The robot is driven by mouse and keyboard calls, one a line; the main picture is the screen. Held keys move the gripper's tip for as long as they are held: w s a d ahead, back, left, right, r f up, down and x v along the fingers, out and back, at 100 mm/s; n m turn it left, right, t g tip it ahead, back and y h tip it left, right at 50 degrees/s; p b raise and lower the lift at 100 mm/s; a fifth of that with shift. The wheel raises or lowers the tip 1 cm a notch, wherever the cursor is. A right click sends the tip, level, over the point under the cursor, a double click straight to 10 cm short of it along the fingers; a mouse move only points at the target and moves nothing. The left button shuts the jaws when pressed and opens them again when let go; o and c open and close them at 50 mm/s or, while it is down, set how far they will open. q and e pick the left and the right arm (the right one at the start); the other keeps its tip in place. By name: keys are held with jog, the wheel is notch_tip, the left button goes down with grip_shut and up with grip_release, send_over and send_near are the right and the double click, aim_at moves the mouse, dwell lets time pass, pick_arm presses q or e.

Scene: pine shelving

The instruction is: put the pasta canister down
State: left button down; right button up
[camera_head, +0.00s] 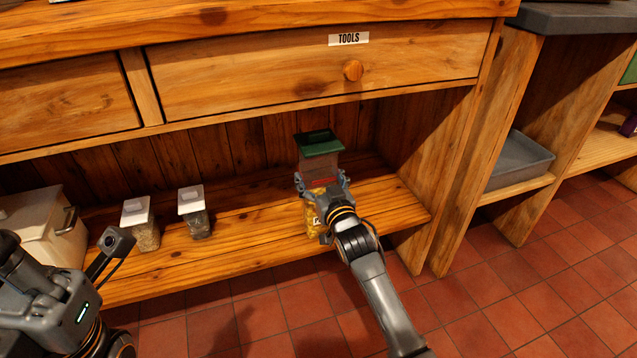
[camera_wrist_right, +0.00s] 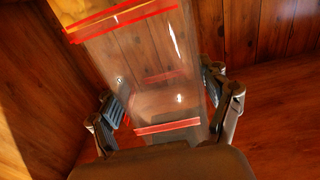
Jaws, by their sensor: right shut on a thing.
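The pasta canister (camera_head: 320,161) is a clear box with a green lid, a red line near its top and yellow pasta low inside. It is near the right end of the lower shelf and looks about upright. My right gripper (camera_head: 322,184) is shut on its middle and hides part of it. In the right wrist view the clear wall of the canister (camera_wrist_right: 150,75) with red lines lies between the fingers (camera_wrist_right: 165,97). I cannot tell whether its base touches the shelf. My left arm shows at the lower left, but its fingers are out of view.
On the lower shelf (camera_head: 255,235) stand two white-lidded jars (camera_head: 141,232) (camera_head: 197,220) and a cream bin (camera_head: 45,225) at left. A drawer labelled TOOLS (camera_head: 300,75) is above. The right side panel (camera_head: 480,150) is close. Shelf between the jars and canister is clear.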

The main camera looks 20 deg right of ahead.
jog(key=shift+r, duration=0.15)
jog(key=o, duration=1.8)
jog(key=shift+f, duration=0.25)
